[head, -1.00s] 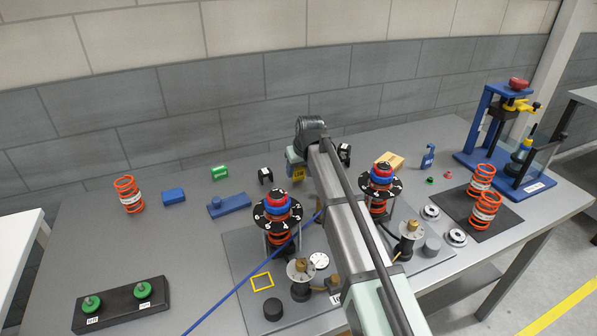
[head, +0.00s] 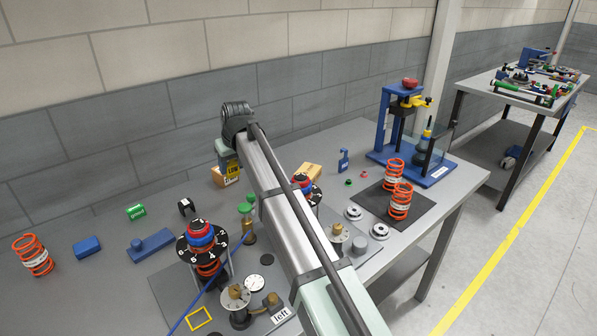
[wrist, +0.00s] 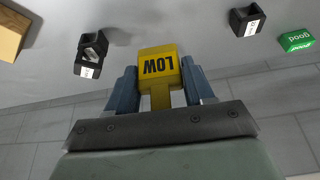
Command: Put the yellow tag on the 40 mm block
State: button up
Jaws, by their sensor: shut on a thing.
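My gripper (wrist: 161,90) is shut on the yellow tag (wrist: 158,62), which reads LOW, upside down in the wrist view. The tag (head: 233,169) also shows in the head view, held near the back wall at the end of my arm. Two small black pieces with white labels show in the wrist view, one at left (wrist: 91,52) and one at right (wrist: 246,22). A tan block (wrist: 10,32) is in the upper left corner. The labels are too small to read, so I cannot tell which piece is the 40 mm block.
A green block (head: 136,212) marked good and blue blocks (head: 87,247) lie at left. Spring stacks with black dials (head: 202,243) stand in front. A blue press (head: 386,125) and orange springs (head: 400,203) are at right. My arm crosses the middle, hiding some table.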

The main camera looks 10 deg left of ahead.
jog(key=w+d+r+m+h, duration=0.1)
jog(key=w+d+m, duration=0.1)
jog(key=w+d, duration=0.7)
jog(key=w+d+r+m, duration=0.15)
jog(key=w+d, duration=0.25)
jog(key=d, duration=0.8)
jog(key=n+y, duration=0.1)
jog(key=n, duration=0.3)
send_over(305, 168)
jog(key=s+d, duration=0.2)
jog(key=shift+w+a+f, duration=0.1)
jog(key=shift+a+f, duration=0.05)
jog(key=shift+f, duration=1.95)
jog(key=shift+w+a+f, duration=0.1)
jog(key=shift+f, duration=1.95)
jog(key=shift+f, duration=0.15)
jog(key=o, duration=1)
jog(key=v, duration=1.2)
jog(key=shift+w, duration=0.1)
